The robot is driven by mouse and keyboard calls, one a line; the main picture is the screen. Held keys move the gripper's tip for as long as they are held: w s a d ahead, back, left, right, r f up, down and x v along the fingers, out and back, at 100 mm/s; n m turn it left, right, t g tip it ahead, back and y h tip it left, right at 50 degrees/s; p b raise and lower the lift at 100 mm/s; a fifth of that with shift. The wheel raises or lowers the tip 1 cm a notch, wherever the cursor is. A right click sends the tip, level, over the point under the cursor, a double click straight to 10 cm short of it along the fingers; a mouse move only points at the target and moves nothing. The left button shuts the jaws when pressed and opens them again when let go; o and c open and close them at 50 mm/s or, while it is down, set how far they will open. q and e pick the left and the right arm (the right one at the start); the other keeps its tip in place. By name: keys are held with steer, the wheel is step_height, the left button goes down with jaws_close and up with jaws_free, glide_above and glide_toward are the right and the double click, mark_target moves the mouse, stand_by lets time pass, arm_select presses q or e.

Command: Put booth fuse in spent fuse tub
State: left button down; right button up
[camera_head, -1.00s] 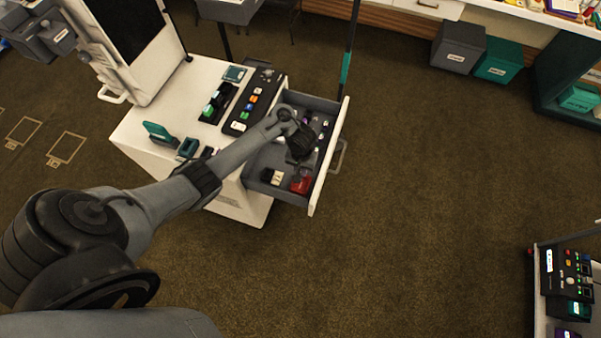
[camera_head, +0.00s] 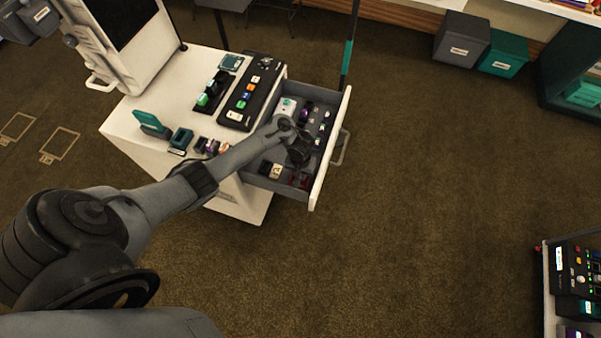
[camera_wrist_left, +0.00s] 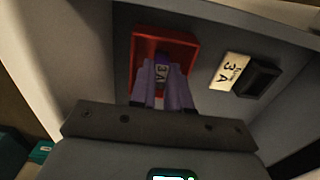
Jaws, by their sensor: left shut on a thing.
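My left gripper (camera_head: 299,158) is inside the open drawer, close to the red tub (camera_head: 305,181) near the drawer's front corner. In the head view the gripper hides the held fuse. My right gripper is not in view.
The drawer (camera_head: 326,160) of the white cart is pulled out. A black block (camera_wrist_left: 258,78) with a "3A" label lies beside the tub. Other small parts fill the drawer's far end. A button panel (camera_head: 249,92) and a green stand (camera_head: 151,124) are on the cart top.

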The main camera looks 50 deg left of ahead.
arm_select(q)
steer(key=c, duration=1.4)
jaws_free()
steer(key=shift+f, duration=0.15)
step_height(320, 180, up, 12)
steer(key=p, duration=0.8)
steer(key=s+d+r+m+t, duration=0.25)
steer(key=s+d+m, duration=0.25)
steer(key=d, duration=0.5)
steer(key=shift+s+d+r+m+t, duration=0.2)
steer(key=shift+s+d+r+m, duration=0.25)
steer(key=shift+s+r, duration=1.75)
steer(key=shift+s+d+r+m+t, duration=0.15)
steer(key=shift+s+d+r+m, duration=0.25)
steer(key=shift+s+r, duration=1.8)
steer(key=shift+s+d+r+m+t, duration=0.25)
steer(key=shift+s+r+m, duration=0.3)
steer(key=shift+s+r, duration=1.65)
